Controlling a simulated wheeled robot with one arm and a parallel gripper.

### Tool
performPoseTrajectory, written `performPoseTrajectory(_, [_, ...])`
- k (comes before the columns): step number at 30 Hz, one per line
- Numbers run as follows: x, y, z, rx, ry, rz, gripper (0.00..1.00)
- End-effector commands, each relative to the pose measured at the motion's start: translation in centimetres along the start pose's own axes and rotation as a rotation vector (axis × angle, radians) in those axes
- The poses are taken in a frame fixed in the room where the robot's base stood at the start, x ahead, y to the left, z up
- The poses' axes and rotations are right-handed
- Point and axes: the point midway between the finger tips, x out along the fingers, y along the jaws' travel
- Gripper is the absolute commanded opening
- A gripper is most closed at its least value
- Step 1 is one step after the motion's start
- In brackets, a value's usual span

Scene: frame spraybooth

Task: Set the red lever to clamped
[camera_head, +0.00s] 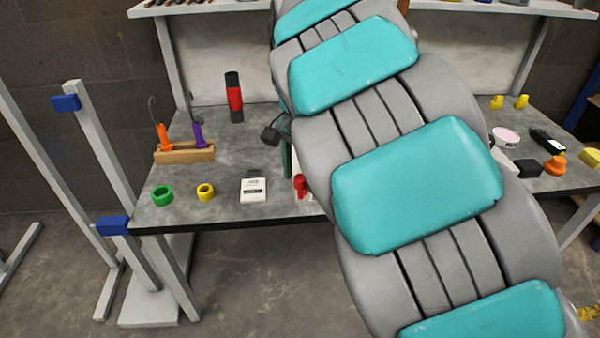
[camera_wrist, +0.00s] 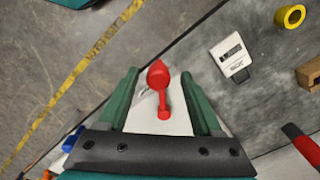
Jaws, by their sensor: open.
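The red lever (camera_wrist: 159,90) has a wide rounded end and a narrow stem with a small knob. It shows between the two green fingers of my gripper (camera_wrist: 159,77) in the wrist view, apart from both. My gripper is open and points down toward it. A pale base plate (camera_wrist: 178,122) lies under the lever. In the head view the red lever (camera_head: 300,187) is near the bench's front edge, partly hidden by my arm. Any markings for its positions are too small or hidden to read.
A white labelled box (camera_head: 253,190) stands left of the lever. A yellow ring (camera_head: 206,191), a green ring (camera_head: 162,195) and a wooden rack (camera_head: 185,153) are farther left. A red-and-black cylinder (camera_head: 234,97) stands behind. My arm covers the bench's middle.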

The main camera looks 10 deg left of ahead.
Motion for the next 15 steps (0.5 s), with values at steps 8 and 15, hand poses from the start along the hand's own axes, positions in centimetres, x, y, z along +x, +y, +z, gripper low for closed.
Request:
performPoseTrajectory(8, [-0.3,0.0,0.0,0.000,0.000,0.000,0.67])
performPoseTrajectory(15, [-2.7,-0.1,-0.1,-0.001,0.004,-0.003,0.67])
